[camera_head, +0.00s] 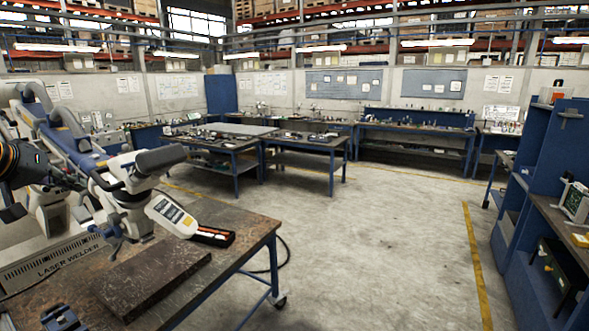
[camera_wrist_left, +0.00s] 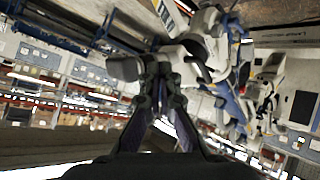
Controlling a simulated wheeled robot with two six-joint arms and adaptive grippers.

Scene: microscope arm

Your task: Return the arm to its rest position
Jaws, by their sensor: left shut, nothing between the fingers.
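The jointed white and blue arm (camera_head: 75,140) stands at the left of the head view. It carries a white microscope head (camera_head: 130,190) with a dark grey eyepiece end, above the rear of the worktable. My left gripper (camera_head: 72,182) comes in from the left edge, small and dark, close beside the microscope head. In the left wrist view my gripper fingers (camera_wrist_left: 164,75) are shut and point at the microscope head (camera_wrist_left: 205,40). I cannot tell whether they touch it. My right gripper is not in view.
The brown worktable (camera_head: 225,215) holds a dark slab (camera_head: 155,275) and a white handheld device (camera_head: 172,214). A blue shelf unit (camera_head: 550,160) is at the right. The concrete floor (camera_head: 380,240) between is clear.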

